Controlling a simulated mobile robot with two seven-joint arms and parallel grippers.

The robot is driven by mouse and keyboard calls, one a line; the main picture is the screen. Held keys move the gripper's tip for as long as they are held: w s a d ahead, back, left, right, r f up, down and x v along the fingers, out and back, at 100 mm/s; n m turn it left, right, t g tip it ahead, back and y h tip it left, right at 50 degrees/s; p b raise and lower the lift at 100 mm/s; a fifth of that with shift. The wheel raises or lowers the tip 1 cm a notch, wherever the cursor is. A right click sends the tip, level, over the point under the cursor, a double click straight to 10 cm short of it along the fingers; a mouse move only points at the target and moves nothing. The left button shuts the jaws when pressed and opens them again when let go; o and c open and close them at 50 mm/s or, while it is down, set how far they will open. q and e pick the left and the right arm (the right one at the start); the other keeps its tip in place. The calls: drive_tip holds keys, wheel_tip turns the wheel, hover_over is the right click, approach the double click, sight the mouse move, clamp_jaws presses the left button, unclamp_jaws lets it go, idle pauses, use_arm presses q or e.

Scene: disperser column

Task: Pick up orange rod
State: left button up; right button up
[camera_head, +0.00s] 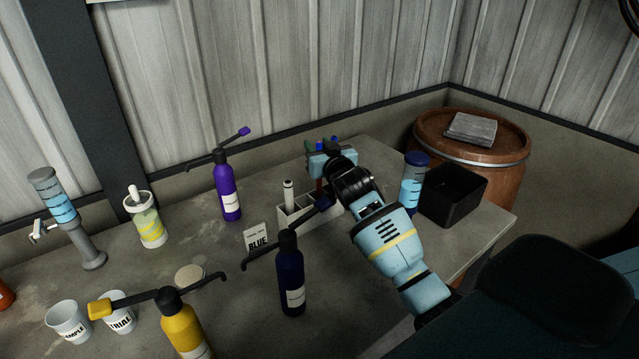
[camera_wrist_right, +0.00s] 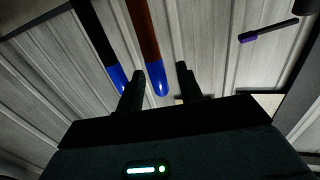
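In the right wrist view, an orange-brown rod with a blue tip (camera_wrist_right: 147,45) shows between the two fingers of my right gripper (camera_wrist_right: 158,88). The fingers stand apart, with a visible gap between the rod and the right-hand finger. A black rod with a blue tip (camera_wrist_right: 98,45) shows just outside the left-hand finger. In the head view, my right gripper (camera_head: 322,165) is at the back of a white rack (camera_head: 296,221), and a small reddish piece of a rod (camera_head: 319,184) shows below it. The gripper hides most of the rods there. My left gripper is not in view.
A white rod (camera_head: 289,194) stands in the rack. A dark blue bottle (camera_head: 290,275) and a purple bottle (camera_head: 227,188) with long spouts stand nearby. A blue-capped clear container (camera_head: 411,185) and a black bin (camera_head: 452,196) are right of my arm. A yellow bottle (camera_head: 183,325) stands front left.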

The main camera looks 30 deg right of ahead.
drive_tip(key=shift+c, duration=0.3)
clamp_jaws()
drive_tip(key=shift+r, duration=0.1)
